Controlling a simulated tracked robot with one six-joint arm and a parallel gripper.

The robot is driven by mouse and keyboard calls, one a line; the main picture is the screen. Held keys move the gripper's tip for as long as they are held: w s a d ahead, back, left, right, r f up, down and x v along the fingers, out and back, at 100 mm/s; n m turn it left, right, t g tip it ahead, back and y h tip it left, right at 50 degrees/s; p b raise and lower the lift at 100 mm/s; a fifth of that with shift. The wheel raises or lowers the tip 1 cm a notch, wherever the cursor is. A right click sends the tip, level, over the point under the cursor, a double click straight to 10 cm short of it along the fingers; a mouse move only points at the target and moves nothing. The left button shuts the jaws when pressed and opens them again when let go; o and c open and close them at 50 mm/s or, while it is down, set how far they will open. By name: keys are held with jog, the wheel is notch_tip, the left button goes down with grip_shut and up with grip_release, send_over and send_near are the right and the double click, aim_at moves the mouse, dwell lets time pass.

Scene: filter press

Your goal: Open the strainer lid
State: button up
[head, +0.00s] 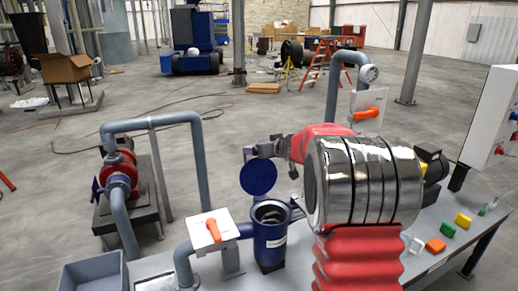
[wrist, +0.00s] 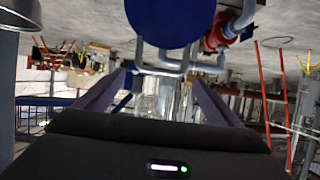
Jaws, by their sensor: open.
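The blue strainer (head: 270,240) stands on the grey bench, and its round dark mouth is uncovered. Its blue disc lid (head: 258,177) stands raised above the back of the mouth, its flat face towards the head camera. In the wrist view the blue lid (wrist: 170,18) fills the top middle, cut off by the frame edge. My gripper (wrist: 158,75) is open, with nothing seen between its two fingers, and the lid lies outside them. In the head view my red and chrome arm hides much of the gripper, so its exact gap to the lid cannot be told.
A panel with an orange handle (head: 212,230) stands left of the strainer. Grey pipe (head: 150,122) arches to the red pump (head: 118,168). Another orange-handled valve (head: 366,114) stands behind my arm. Coloured blocks (head: 436,244) lie on the right; a grey bin (head: 93,274) sits front left.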

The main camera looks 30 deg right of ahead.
jog(key=v, duration=0.6)
jog(key=shift+s+r, duration=0.2)
jog(key=shift+s, duration=0.1)
jog(key=shift+a, duration=0.15)
